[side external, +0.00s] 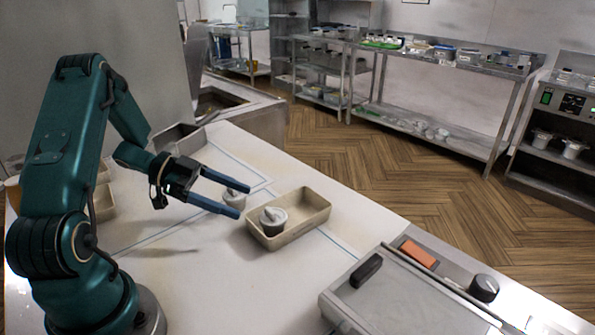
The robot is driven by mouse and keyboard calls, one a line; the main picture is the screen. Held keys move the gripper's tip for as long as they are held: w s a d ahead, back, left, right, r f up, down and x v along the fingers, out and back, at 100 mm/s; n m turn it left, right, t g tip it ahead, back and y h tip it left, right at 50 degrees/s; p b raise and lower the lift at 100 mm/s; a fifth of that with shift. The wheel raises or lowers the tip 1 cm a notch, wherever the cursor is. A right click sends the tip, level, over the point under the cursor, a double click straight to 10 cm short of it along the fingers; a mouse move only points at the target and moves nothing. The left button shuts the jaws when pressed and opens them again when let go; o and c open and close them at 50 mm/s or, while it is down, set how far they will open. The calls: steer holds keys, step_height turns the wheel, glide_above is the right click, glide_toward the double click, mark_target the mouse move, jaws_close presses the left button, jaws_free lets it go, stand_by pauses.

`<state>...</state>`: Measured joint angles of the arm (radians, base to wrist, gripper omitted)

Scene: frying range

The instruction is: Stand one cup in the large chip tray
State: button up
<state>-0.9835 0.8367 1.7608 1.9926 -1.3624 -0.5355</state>
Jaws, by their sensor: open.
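The chip tray (318,211), a beige open rectangular tray, lies on the white worktop. One lidded cup (274,222) stands upright inside it, at its left end. A second similar cup (234,198) stands on the worktop just left of the tray, partly hidden behind my gripper's fingers. My gripper (238,202) is open, its two dark blue fingers reaching right in front of and near this second cup. I cannot tell whether the fingers touch it. Nothing is visibly held.
A metal appliance with a black handle (366,270) stands at the lower right, beside an orange block (419,254) and a dark knob (484,288). A grey metal container (180,141) stands behind my gripper. The worktop between my base and the tray is mostly clear.

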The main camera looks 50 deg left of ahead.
steer(key=shift+w+a+r, duration=0.2)
steer(key=shift+a, duration=0.05)
steer(key=w+a+r+n+t+y, duration=0.2)
steer(key=w+a+r+t+y, duration=0.1)
steer(key=w+r+y, duration=0.5)
step_height(320, 180, up, 6)
steer(key=n+y, duration=0.4)
steer(key=y, duration=0.2)
steer(key=s+d+f+n+g+h, duration=0.2)
steer(key=s+d+g, duration=0.1)
steer(key=s+d, duration=0.5)
steer(key=s+d+f+n+g+h, duration=0.1)
steer(key=s+d+f+g+h, duration=0.1)
steer(key=s+d, duration=0.6)
steer(key=s+g, duration=0.1)
steer(key=s, duration=0.2)
steer(key=shift+s+d+n, duration=0.2)
steer(key=shift+s+n, duration=0.05)
steer(key=shift+n, duration=0.15)
